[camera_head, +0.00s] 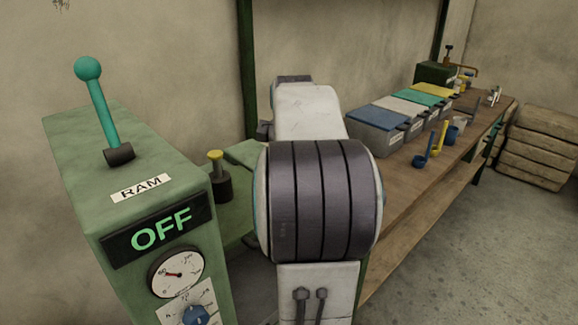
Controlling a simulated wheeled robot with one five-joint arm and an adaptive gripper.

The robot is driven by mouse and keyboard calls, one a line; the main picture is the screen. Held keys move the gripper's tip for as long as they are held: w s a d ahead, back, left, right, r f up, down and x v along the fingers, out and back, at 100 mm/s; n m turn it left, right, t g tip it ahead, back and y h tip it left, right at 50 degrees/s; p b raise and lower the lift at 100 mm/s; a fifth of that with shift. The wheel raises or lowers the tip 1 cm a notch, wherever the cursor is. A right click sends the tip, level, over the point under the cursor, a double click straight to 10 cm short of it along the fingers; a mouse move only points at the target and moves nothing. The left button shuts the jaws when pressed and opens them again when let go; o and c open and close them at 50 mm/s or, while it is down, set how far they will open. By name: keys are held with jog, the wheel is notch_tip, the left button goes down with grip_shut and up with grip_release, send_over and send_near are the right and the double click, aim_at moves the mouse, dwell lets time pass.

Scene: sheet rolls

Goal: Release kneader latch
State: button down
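A green kneader cabinet (150,215) stands at the left with a RAM label and a panel reading OFF in green letters. A teal ball-topped lever (97,102) rises from its top and tilts to the left. A short dark post with a yellow cap (217,160) stands upright on the green body just behind the cabinet. I cannot tell for sure which part is the latch. My own arm fills the middle of the view and hides part of the green machine. My gripper is not visible.
A round gauge (177,273) and blue dial (195,316) are on the cabinet front. A wooden bench (440,180) at the right holds a row of coloured-lid bins (378,118) and small scoops. Stacked tan sacks (540,145) lie beyond. The floor at lower right is clear.

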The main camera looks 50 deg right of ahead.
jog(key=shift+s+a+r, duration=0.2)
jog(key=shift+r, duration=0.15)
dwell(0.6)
